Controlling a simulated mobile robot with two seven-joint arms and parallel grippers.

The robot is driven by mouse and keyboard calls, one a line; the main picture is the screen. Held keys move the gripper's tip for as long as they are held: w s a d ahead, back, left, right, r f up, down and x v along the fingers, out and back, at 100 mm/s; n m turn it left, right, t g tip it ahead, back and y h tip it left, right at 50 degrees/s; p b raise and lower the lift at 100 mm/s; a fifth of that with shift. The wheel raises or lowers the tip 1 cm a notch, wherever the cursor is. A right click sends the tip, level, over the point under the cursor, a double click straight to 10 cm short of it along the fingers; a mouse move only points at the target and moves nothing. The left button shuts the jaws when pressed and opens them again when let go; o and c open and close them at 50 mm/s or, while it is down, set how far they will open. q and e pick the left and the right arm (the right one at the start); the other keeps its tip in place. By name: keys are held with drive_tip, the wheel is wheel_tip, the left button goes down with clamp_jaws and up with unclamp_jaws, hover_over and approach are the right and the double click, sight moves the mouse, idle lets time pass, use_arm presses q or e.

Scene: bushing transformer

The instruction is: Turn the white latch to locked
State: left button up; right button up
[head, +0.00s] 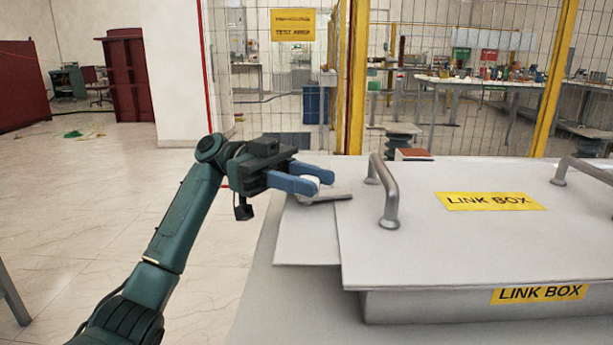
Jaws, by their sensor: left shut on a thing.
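The white latch (332,194) sits at the left end of the link box (450,235), on a flat grey plate beside the lid. My left gripper (324,182) comes in from the left with its blue fingers at the latch. The fingers are shut on the near part of the latch, and a whitish piece shows between them. The latch's far arm lies roughly flat and points to the right, toward the lid handle. The fingers hide part of the latch, and I cannot read its locked or unlocked position. My right gripper is not in view.
A metal handle (385,192) stands on the lid just right of the latch. Another handle (583,170) is at the far right. A yellow-posted mesh fence (356,80) stands behind the box. The floor (80,200) on the left is mostly clear.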

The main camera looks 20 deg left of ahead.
use_arm(q)
drive_tip(key=shift+m+g+y, duration=0.7)
drive_tip(key=shift+m+g, duration=0.3)
drive_tip(key=shift+g, duration=0.4)
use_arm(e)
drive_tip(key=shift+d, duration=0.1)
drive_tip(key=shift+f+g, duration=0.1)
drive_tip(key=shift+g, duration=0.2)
use_arm(q)
drive_tip(key=o, duration=0.9)
drive_tip(key=shift+o, duration=0.2)
drive_tip(key=v, duration=0.7)
drive_tip(key=shift+w+a, duration=0.15)
drive_tip(key=shift+w, duration=0.05)
